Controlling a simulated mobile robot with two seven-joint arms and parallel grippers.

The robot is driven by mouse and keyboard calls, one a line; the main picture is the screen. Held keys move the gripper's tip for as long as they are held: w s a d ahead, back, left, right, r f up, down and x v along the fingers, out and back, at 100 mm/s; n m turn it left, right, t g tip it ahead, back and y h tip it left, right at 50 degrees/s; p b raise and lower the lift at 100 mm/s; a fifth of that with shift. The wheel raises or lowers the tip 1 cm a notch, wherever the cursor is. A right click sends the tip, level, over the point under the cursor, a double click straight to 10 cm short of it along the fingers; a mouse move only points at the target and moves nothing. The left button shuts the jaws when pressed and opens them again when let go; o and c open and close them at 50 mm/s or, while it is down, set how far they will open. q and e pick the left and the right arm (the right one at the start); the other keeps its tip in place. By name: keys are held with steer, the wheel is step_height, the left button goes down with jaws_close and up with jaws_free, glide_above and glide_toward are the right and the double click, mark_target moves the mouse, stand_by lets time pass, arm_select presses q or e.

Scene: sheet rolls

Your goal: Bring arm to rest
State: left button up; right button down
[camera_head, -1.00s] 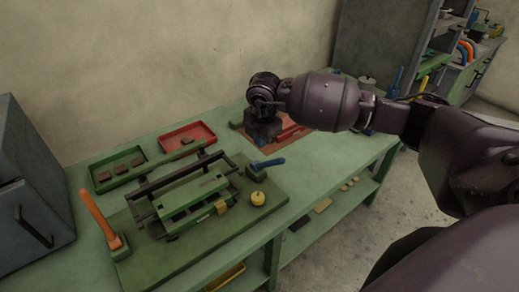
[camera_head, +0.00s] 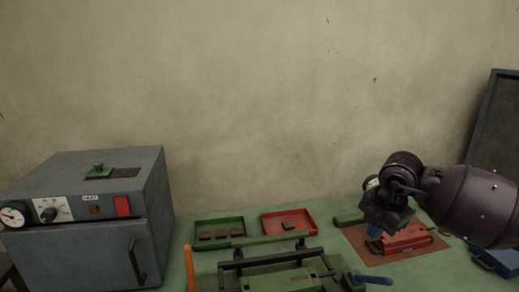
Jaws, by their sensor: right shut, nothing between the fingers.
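My right arm (camera_head: 468,204) comes in from the right edge. My right gripper (camera_head: 376,236) is shut and points down over the red device (camera_head: 408,238) on an orange-brown mat (camera_head: 385,258). Blue shows at its fingertips; I cannot tell whether the gripper touches the device. My left gripper is not in view.
A grey oven (camera_head: 78,258) with a gauge stands at the left. A green tray (camera_head: 250,239) with several brown pieces and a red tray (camera_head: 310,231) with one lie at the back. A black-railed green fixture (camera_head: 270,280) is in front. The wall rises behind.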

steer(key=a+r+n+t+y, duration=0.3)
steer(key=a+r+y, duration=0.3)
steer(key=a+y, duration=0.3)
steer(key=a+r+n+t+y, duration=0.2)
steer(key=a+r+n+y, duration=0.2)
steer(key=a+r+y, duration=0.35)
steer(key=s+d+f+m+t+h, duration=0.1)
steer(key=d+f+m+t+h, duration=0.45)
steer(key=f+m, duration=0.5)
steer(key=s+d+f+m+t+h, duration=0.1)
steer(key=d+f+m+t+h, duration=0.5)
steer(key=f+m, duration=0.5)
steer(key=s+d+f+m+g+h, duration=0.3)
steer(key=s+f+m+g+h, duration=0.2)
steer(key=s+f, duration=1.6)
steer(key=s+m+g, duration=0.1)
steer(key=m+g, duration=0.1)
steer(key=shift+s+d+m, duration=0.15)
steer(key=shift+d+m, duration=0.05)
steer(key=shift+m, duration=0.15)
